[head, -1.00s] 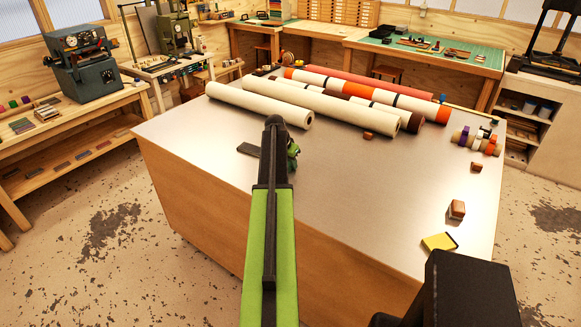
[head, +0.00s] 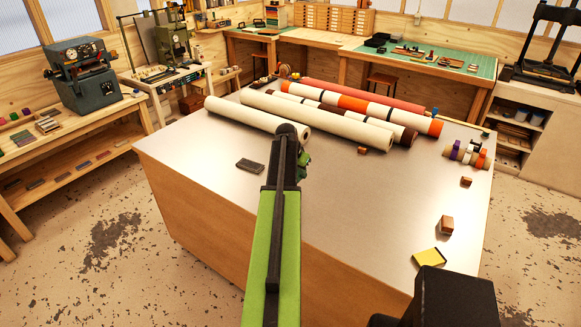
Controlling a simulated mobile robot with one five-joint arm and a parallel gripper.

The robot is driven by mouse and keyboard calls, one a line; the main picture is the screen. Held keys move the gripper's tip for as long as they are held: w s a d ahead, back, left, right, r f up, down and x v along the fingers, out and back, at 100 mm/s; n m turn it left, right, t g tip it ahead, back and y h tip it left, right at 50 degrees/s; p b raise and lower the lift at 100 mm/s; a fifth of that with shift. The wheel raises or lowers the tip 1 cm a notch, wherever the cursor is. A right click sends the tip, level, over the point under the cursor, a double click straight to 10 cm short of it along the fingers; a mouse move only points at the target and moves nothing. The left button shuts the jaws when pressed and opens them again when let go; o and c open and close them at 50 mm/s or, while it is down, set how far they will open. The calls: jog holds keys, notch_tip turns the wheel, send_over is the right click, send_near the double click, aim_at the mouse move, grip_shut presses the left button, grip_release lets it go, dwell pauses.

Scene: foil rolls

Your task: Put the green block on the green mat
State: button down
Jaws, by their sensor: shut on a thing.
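My green arm reaches over the grey-topped table (head: 350,215). My gripper (head: 304,164) is at its far end, mostly hidden behind the dark end of the arm. It is shut on a small green thing, taken as the green block (head: 305,158); only a sliver shows at the right of the arm. Whether it touches the tabletop cannot be told. No separate green mat is clear on this table; part of it is hidden by my arm. Green work surfaces (head: 484,66) lie on the far benches.
A dark flat slab (head: 250,166) lies left of my gripper. Long cream rolls (head: 320,120) and an orange-white roll (head: 360,105) lie behind. Brown blocks (head: 447,224), a yellow pad (head: 429,258) and a cluster of small rolls (head: 467,154) are at the right. The table's middle right is clear.

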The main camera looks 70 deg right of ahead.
jog(key=s+a+r+p, duration=0.2)
jog(key=s+r, duration=0.1)
jog(key=s, duration=0.1)
notch_tip(320, 180, down, 8)
jog(key=b, duration=0.8)
jog(key=shift+s+f, duration=0.1)
jog(key=shift+s, duration=0.05)
jog(key=shift+r, duration=0.25)
